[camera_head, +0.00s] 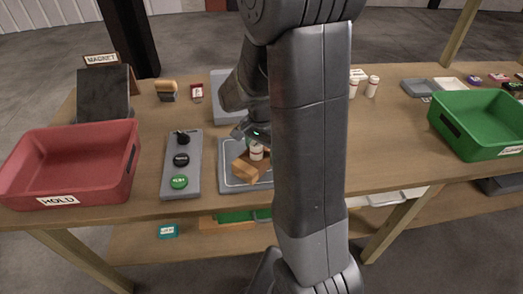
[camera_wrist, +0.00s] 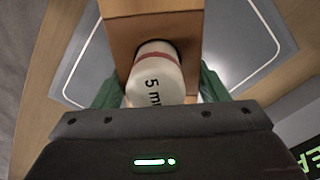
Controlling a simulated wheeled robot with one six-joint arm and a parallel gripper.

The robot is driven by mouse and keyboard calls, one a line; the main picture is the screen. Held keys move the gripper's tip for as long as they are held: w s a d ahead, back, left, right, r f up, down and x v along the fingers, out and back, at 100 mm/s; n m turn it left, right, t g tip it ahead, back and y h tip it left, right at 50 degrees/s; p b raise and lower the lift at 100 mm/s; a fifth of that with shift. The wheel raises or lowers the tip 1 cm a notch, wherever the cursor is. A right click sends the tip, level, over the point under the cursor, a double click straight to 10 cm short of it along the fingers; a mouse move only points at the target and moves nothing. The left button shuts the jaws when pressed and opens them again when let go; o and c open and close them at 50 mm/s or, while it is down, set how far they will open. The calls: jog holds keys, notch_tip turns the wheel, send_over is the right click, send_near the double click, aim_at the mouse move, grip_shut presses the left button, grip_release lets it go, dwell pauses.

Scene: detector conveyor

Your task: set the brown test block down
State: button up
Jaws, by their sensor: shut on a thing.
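The brown test block (camera_head: 243,170) is over the grey, white-outlined plate (camera_head: 228,182) at the middle of the table. In the wrist view the block (camera_wrist: 190,20) carries a white cylinder (camera_wrist: 158,82) with a red band and black lettering beginning "5 m". My gripper (camera_wrist: 159,95) is shut on this white cylinder, its green-tinted fingers on either side. I cannot tell whether the block touches the plate or hangs just above it. In the head view my arm covers the right part of the plate and most of my gripper.
A grey panel with several buttons (camera_head: 168,165) lies left of the plate. A red HOLD bin (camera_head: 75,165) is at far left, a green bin (camera_head: 475,125) at right. Behind stand a dark slab (camera_head: 103,95), a brown item (camera_head: 165,88) and white bottles (camera_head: 372,87).

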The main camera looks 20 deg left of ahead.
jog(key=shift+f, duration=0.15)
jog(key=o, duration=1.2)
notch_tip(320, 180, up, 12)
jog(key=shift+r, duration=0.2)
